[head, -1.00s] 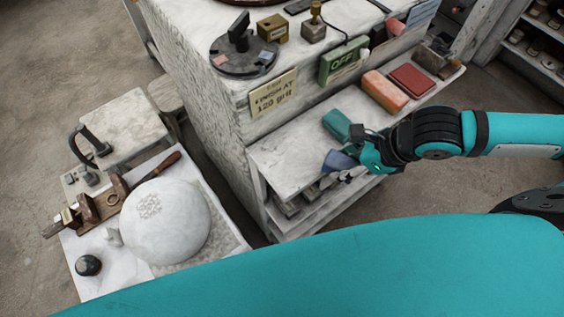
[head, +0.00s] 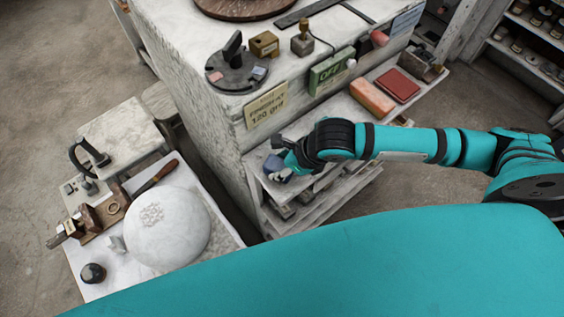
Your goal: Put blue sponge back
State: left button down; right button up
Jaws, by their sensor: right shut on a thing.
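The blue sponge (head: 273,164) is in the jaws of my right gripper (head: 281,172), at the left end of the white shelf on the side of the plaster-spattered bench. The gripper is shut on it, and the fingers hide part of the sponge. I cannot tell whether the sponge touches the shelf (head: 334,112). An orange sponge (head: 372,97) and a red block (head: 398,84) lie side by side farther right on that shelf. My right arm covers the middle of the shelf. My left gripper is not in view.
A sign (head: 266,105) and a green OFF box (head: 331,70) are on the bench side above the shelf. A round dark fixture (head: 236,72) stands on the bench top. A large white sphere (head: 167,228) rests on the low table at left.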

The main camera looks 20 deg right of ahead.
jog(key=shift+d+f, duration=0.1)
jog(key=shift+f, duration=0.15)
jog(key=shift+f, duration=0.2)
jog(key=o, duration=1)
jog(key=shift+r, duration=0.1)
jog(key=b+v, duration=0.1)
jog(key=v, duration=1.1)
jog(key=shift+r, duration=0.15)
